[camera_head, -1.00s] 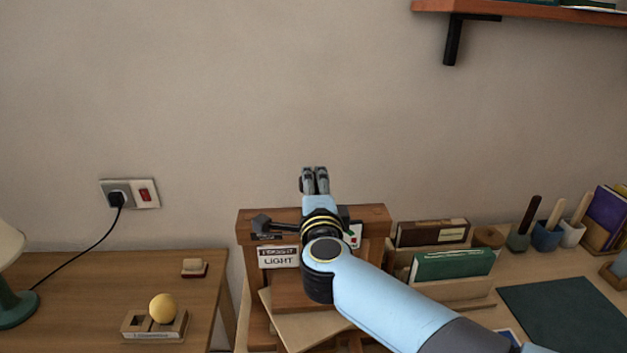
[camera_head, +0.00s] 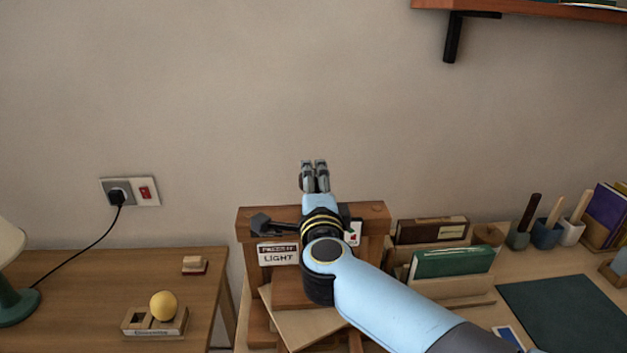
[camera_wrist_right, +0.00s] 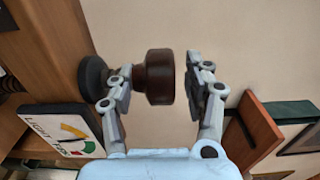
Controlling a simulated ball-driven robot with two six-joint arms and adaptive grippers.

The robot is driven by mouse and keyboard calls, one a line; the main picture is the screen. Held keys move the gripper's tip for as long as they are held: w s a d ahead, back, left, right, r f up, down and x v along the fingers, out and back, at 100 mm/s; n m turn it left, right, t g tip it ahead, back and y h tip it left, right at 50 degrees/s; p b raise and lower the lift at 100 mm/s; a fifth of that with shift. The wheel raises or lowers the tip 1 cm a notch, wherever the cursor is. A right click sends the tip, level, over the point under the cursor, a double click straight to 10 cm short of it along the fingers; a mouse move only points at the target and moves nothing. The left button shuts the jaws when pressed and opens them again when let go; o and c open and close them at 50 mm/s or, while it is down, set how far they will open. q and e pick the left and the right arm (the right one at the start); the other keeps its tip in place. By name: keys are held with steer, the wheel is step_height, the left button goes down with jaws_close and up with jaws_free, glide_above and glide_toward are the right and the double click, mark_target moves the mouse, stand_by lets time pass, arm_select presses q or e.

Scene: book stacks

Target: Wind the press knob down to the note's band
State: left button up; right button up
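The wooden press (camera_head: 376,214) stands against the wall. A note (camera_head: 278,255) on its front ends in the word LIGHT. A gauge card (camera_head: 354,233) is partly hidden by my arm; in the right wrist view the card (camera_wrist_right: 62,130) shows LIGHT at one end and coloured bands. The dark brown knob (camera_wrist_right: 160,77) is between the fingers of my right gripper (camera_wrist_right: 155,88). The left finger is close against it, and a gap shows at the right finger. In the head view my right gripper (camera_head: 314,166) points up above the press. My left gripper is not in view.
Book holders with a green book (camera_head: 452,261) stand right of the press. Several pots, one of them blue (camera_head: 546,236), and a dark mat (camera_head: 565,313) lie further right. At left are a lamp (camera_head: 10,270) and a yellow ball (camera_head: 163,306). A shelf (camera_head: 530,12) hangs at upper right.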

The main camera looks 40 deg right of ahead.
steer(key=v, duration=0.6)
steer(key=shift+s, duration=0.15)
steer(key=shift+a, duration=0.1)
